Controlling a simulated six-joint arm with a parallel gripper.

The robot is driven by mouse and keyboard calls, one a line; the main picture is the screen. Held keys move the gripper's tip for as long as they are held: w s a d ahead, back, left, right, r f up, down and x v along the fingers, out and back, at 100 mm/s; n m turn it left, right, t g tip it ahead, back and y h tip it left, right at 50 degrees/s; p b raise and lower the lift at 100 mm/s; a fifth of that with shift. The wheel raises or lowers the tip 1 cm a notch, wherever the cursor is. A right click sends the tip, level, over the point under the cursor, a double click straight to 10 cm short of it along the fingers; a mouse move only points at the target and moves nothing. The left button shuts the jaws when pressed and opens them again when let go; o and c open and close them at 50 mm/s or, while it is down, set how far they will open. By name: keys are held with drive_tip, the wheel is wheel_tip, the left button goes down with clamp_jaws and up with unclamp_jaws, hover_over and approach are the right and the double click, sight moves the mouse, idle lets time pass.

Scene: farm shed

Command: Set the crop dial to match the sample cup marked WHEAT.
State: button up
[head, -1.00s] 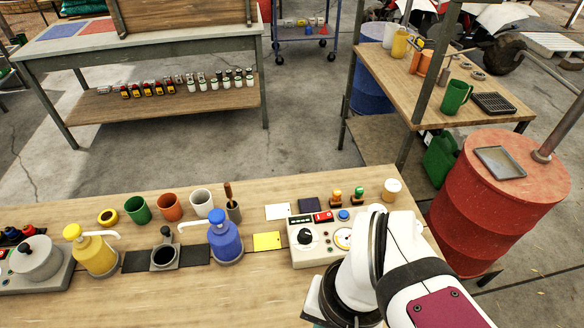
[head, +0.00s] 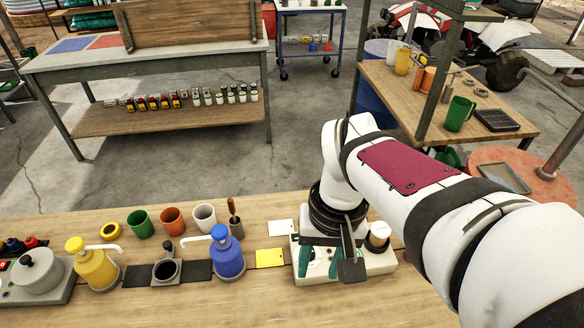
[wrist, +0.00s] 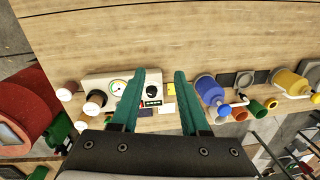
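The cream control panel (head: 376,263) is on the bench, partly hidden by my arm in the head view. In the wrist view the panel (wrist: 98,83) has a round white gauge and a black dial knob (wrist: 152,89). My gripper (head: 319,274) is above the panel, its teal fingers spread and empty. In the wrist view the gap between the fingers (wrist: 166,74) is beside the knob. I cannot read WHEAT on any cup.
A yellow card (head: 269,258) and a blue pump bottle (head: 227,257) are left of the panel. Green (head: 141,224), orange (head: 172,221) and white cups (head: 204,216) stand farther left. A red barrel (head: 545,172) is beyond the bench at right. The bench front is mostly clear.

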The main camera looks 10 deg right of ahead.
drive_tip(key=o, duration=0.4)
drive_tip(key=w+f+n, duration=0.1)
drive_tip(key=w, duration=0.4)
drive_tip(key=w+d+f+n, duration=0.1)
drive_tip(key=w+n, duration=0.1)
drive_tip(key=w, duration=0.2)
drive_tip(key=w+f+n+h, duration=0.1)
drive_tip(key=w, duration=0.4)
drive_tip(key=shift+w+d+f+n, duration=0.2)
drive_tip(key=shift+w+d+n, duration=0.1)
drive_tip(key=shift+n, duration=0.1)
drive_tip(key=shift+c, duration=0.2)
wheel_tip(320, 180, down, 15)
drive_tip(key=shift+f, duration=0.15)
clamp_jaws()
